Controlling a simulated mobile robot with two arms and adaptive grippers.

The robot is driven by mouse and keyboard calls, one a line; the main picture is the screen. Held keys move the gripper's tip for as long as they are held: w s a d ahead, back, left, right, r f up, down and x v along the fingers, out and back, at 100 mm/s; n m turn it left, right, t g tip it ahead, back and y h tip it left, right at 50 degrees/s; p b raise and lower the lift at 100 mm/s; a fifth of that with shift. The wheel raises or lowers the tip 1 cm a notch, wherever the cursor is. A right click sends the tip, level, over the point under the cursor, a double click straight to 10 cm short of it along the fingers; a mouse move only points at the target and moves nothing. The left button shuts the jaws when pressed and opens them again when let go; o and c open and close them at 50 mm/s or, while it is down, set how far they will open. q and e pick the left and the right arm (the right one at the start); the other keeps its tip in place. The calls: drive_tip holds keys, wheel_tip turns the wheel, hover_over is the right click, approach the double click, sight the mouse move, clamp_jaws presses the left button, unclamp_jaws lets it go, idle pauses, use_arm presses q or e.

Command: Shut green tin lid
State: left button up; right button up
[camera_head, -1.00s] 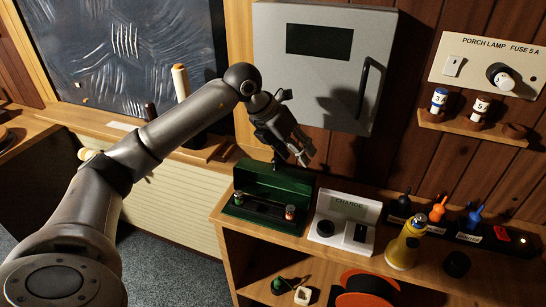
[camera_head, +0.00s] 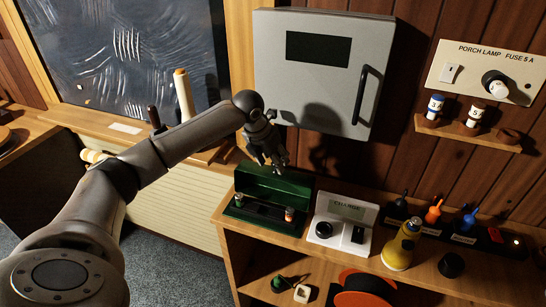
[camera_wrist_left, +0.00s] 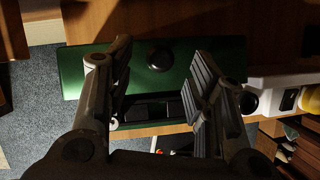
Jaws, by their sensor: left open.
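The green tin (camera_head: 263,222) stands on the wooden shelf top with its lid (camera_head: 290,187) raised at the back. Inside the tin are a dark insert and small cylinders (camera_head: 289,214) at the ends. I cannot tell whether a finger touches the lid. My right gripper is not in view.
A white charge unit (camera_head: 343,228) stands right of the tin, with a yellow bottle (camera_head: 400,247) beyond it. A grey wall cabinet (camera_head: 318,85) hangs behind. A rack with coloured plugs (camera_head: 433,211) is at the right. The shelf below holds small items.

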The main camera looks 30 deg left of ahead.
use_arm(q)
drive_tip(key=shift+w+f, duration=0.15)
drive_tip(key=shift+f, duration=0.15)
clamp_jaws()
idle(0.3)
